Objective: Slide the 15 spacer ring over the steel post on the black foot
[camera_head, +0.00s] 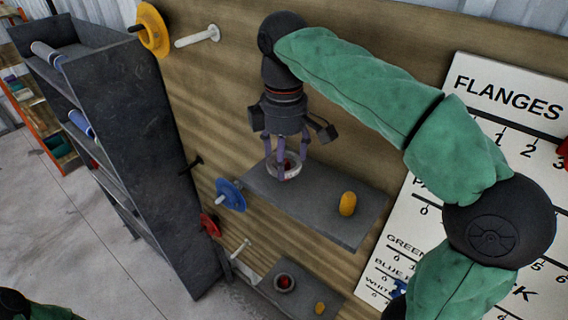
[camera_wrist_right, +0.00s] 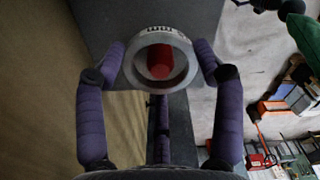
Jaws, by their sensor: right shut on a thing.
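My right gripper (camera_head: 284,164) points down over the upper grey shelf. Its purple fingers are shut on a pale grey ring (camera_head: 289,175), one on each side. In the right wrist view the ring (camera_wrist_right: 184,77) sits between the fingertips (camera_wrist_right: 161,72), with dark marks on its rim too small to read. A red rounded piece (camera_wrist_right: 160,62) shows inside its opening; I cannot tell whether it is joined to the ring. Whether the ring touches the shelf is unclear. I cannot pick out a steel post on a black foot for certain. My left gripper is out of view.
The upper shelf (camera_head: 325,222) also bears a yellow cylinder (camera_head: 347,204). A lower shelf holds another ring with red inside (camera_head: 284,283) and a small yellow piece (camera_head: 320,308). Pegs with blue (camera_head: 231,194) and yellow (camera_head: 153,30) discs project from the wall. A dark rack (camera_head: 135,130) stands left.

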